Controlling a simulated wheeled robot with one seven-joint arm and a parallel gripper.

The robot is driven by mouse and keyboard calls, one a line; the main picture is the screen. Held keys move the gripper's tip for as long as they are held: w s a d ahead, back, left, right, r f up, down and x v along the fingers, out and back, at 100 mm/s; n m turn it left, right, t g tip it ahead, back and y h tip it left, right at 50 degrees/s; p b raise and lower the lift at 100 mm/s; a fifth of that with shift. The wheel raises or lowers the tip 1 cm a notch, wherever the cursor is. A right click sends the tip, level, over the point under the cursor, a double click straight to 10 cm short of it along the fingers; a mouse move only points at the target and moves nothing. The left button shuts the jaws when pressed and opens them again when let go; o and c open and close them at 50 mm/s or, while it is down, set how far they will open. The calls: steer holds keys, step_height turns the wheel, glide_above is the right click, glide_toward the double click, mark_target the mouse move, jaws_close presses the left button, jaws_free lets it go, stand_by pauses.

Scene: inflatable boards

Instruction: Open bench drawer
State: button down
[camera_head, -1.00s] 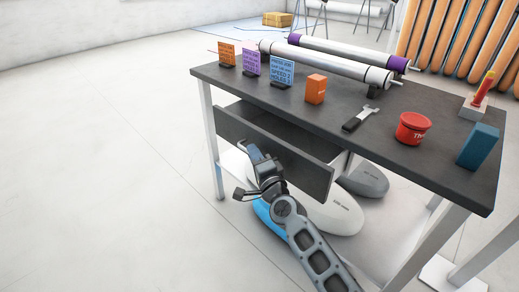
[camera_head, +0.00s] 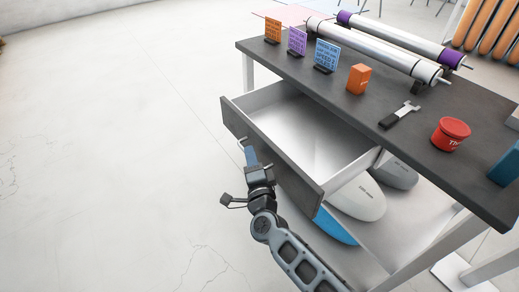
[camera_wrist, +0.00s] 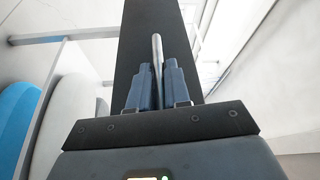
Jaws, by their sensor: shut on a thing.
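The bench drawer (camera_head: 308,140) is pulled well out from under the dark bench top. Its inside is pale and looks empty. Its dark front panel (camera_head: 300,188) faces my arm. My gripper (camera_head: 248,155) is at the left part of this panel. In the wrist view, my gripper's two blue fingers (camera_wrist: 157,85) are shut on the drawer's metal bar handle (camera_wrist: 157,48), with the dark panel behind it. Part of the handle is hidden by the fingers.
The bench top (camera_head: 350,108) carries three small signs, an orange box (camera_head: 358,78), a wrench (camera_head: 400,114), a red tub (camera_head: 450,134) and rolls (camera_head: 375,50). Boards (camera_head: 357,200) lie below on the lower shelf. The floor to the left (camera_head: 110,150) is clear.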

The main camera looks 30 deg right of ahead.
stand_by(0.3)
steer(key=c, duration=1.2)
jaws_free()
steer(key=shift+o, duration=0.2)
steer(key=shift+s, duration=0.1)
steer(key=v, duration=0.7)
steer(key=shift+s+a, duration=0.2)
steer(key=shift+s, duration=0.1)
steer(key=shift+f, duration=0.15)
